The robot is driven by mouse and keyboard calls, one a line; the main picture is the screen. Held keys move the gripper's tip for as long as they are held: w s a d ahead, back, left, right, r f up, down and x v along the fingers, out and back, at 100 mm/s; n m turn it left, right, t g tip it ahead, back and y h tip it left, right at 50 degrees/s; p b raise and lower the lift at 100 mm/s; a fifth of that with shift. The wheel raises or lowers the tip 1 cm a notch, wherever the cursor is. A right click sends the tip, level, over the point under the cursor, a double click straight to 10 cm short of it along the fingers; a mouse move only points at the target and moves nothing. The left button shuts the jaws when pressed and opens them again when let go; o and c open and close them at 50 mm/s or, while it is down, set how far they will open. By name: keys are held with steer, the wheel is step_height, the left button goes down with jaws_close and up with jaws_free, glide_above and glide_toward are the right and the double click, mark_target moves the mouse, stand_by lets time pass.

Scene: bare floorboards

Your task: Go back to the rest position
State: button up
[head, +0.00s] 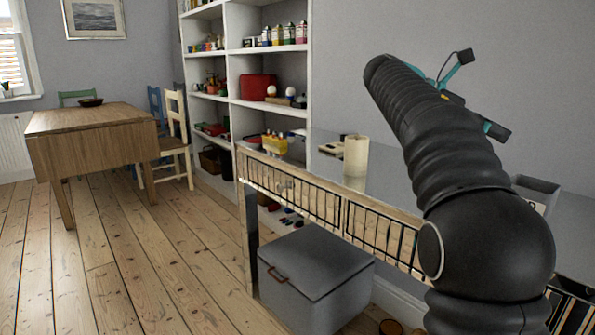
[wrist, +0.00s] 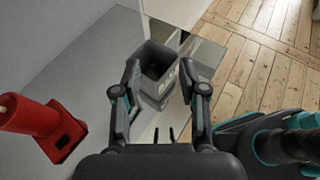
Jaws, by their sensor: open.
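My gripper (wrist: 159,78) is open in the wrist view, its two dark fingers spread apart with nothing held between them. Beyond the fingers, a grey open-topped container (wrist: 157,60) stands on a glossy table top, seen from above. It looks empty and apart from the fingers. In the head view my dark arm rises on the right, and the black and teal gripper parts show partly behind its upper end, above the table and against the wall. The fingertips are hard to make out there.
A glass-topped console table (head: 393,184) runs along the wall. It bears a cream cylinder (head: 356,157) and a yellow item (head: 273,143). A red object (wrist: 45,125) shows in the wrist view. A grey lidded box (head: 315,280) stands below. The floorboards (head: 130,265) at left are clear.

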steer(key=s+a+f+m+t+y, duration=0.3)
steer(key=s+a+f+m+y, duration=0.1)
steer(key=s+f, duration=0.4)
steer(key=s+a+f+m+t+y, duration=0.3)
steer(key=s+a+f+m, duration=0.3)
steer(key=f, duration=0.6)
steer(key=s+a+f+m+t+y, duration=0.3)
steer(key=s+a+f+m+y, duration=0.1)
steer(key=s+a+f, duration=0.6)
steer(key=shift+s+a+f+m+y, duration=0.15)
steer(key=shift+s+f+m+y, duration=0.35)
steer(key=shift+y, duration=0.4)
steer(key=shift+w, duration=0.1)
